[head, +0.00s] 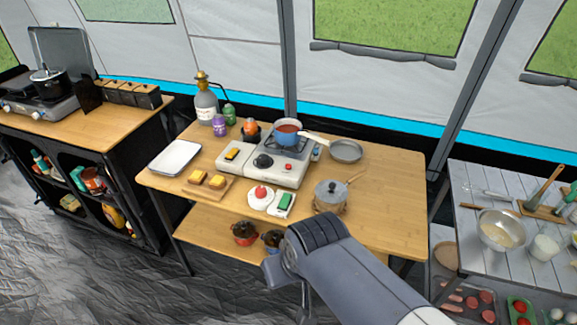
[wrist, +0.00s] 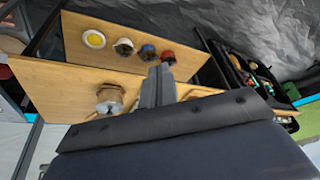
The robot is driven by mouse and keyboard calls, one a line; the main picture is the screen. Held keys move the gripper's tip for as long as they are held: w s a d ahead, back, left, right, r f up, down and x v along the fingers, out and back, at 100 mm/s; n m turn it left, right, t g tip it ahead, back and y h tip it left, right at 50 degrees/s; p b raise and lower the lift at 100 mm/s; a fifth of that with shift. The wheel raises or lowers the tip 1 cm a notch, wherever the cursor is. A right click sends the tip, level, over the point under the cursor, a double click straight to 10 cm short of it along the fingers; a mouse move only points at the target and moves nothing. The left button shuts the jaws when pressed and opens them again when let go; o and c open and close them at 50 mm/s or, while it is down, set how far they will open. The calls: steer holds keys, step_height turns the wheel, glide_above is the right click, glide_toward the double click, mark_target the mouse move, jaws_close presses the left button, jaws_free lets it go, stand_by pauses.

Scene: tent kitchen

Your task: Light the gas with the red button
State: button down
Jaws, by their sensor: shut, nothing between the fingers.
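The camping stove (head: 282,168) stands mid-table in the head view, with a black knob (head: 263,161) and a small red button (head: 288,167) on its front. A blue pot (head: 287,137) with red contents sits on its burner. A round red piece (head: 261,192) on a white base lies in front of the stove; I cannot tell what it is. My gripper shows in the wrist view (wrist: 159,76), shut and empty, apart from the stove. My arm is in front of the table in the head view, where its fingertips cannot be made out. The stove cannot be made out in the wrist view.
A steel pot (head: 330,194) stands right of the stove front, and a grey pan (head: 346,151) behind it. A bread board (head: 207,184) and white tray (head: 175,157) lie left. A gas bottle (head: 205,103) stands behind. A green item (head: 286,201) lies at the front.

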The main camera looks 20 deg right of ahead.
stand_by(0.6)
steer(key=w+a+f+m+y, duration=0.2)
steer(key=w+a+m, duration=0.1)
steer(key=w+m, duration=0.2)
steer(key=w+a+f+m+y+p, duration=0.1)
steer(key=w+a+f+m+y, duration=0.1)
steer(key=w, duration=0.6)
steer(key=w+a+f+m+y+p, duration=0.1)
steer(key=w+a+f+m+y, duration=0.1)
steer(key=w+a+m, duration=0.4)
steer(key=shift+w+a+m+t+y, duration=0.3)
steer(key=shift+w+m+y, duration=0.5)
steer(key=shift+m, duration=0.3)
